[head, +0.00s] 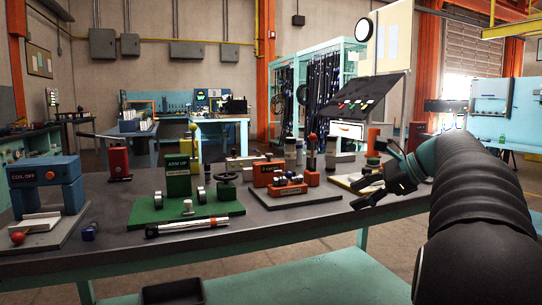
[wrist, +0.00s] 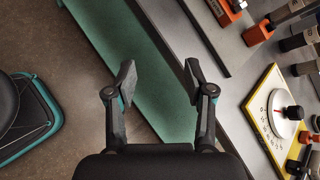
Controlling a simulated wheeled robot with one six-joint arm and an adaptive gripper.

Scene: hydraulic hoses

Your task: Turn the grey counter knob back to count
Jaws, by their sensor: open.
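My gripper (head: 358,190) is open and empty over the right front part of the workbench in the head view. In the wrist view my gripper (wrist: 159,75) has its two fingers spread above the bench's front edge and a green lower surface. I cannot tell for sure which part is the grey counter knob. A yellow-edged board (wrist: 262,124) at the right of the wrist view bears a pale round dial (wrist: 284,122) with a dark, red-tipped part. The dial is apart from my fingers. In the head view my gripper and arm partly cover that area.
A green "ARM UP" fixture (head: 179,180) and a red-orange unit (head: 282,178) stand on the dark bench top (head: 290,218). A blue "COIL OFF" press (head: 45,175) is at left. Some bench top near the front edge is clear.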

